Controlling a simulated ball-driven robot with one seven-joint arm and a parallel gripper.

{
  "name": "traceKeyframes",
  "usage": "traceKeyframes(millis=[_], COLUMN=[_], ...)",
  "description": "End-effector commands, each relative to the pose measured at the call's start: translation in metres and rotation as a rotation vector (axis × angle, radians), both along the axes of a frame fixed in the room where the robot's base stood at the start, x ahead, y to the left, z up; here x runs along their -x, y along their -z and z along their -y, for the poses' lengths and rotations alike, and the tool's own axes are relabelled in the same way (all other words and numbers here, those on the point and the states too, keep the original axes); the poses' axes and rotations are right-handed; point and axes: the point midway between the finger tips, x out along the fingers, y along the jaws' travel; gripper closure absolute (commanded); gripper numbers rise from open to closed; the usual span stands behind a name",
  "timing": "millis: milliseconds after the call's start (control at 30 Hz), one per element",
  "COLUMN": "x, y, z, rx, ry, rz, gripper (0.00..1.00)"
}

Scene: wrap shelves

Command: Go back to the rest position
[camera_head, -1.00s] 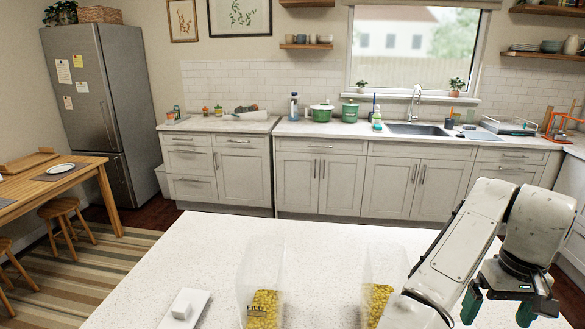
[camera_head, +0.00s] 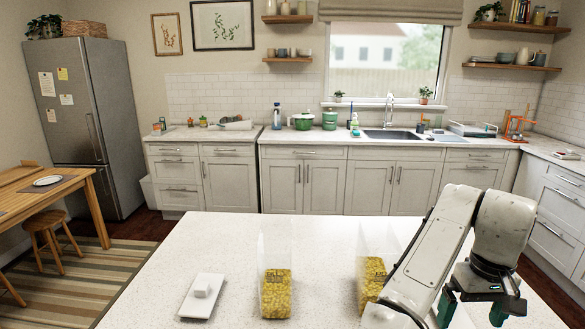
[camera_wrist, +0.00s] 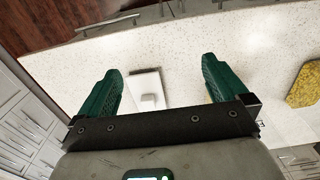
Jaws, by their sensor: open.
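My gripper (camera_head: 470,312) is at the lower right of the head view, pointing down, with its two green fingers apart and nothing between them. In the wrist view my gripper (camera_wrist: 160,85) shows both green fingers spread wide, above the white speckled counter (camera_wrist: 190,45). A white lidded piece (camera_wrist: 148,90) lies on the counter below, seen between the fingers.
On the island counter (camera_head: 215,245) stand two clear containers of yellow pieces, one in the middle (camera_head: 275,290) and one (camera_head: 372,277) partly behind my arm. A white block on a white plate (camera_head: 203,295) lies left. Back counters, a fridge (camera_head: 85,125) and a wooden table (camera_head: 62,190) stand beyond.

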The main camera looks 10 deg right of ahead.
Motion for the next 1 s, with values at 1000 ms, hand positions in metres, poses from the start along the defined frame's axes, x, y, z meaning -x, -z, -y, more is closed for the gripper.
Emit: traceKeyframes(millis=[1000], x=[0.073], y=[0.081], z=[0.052], rx=[0.391], ry=[0.041], rz=[0.07], gripper=[0.0])
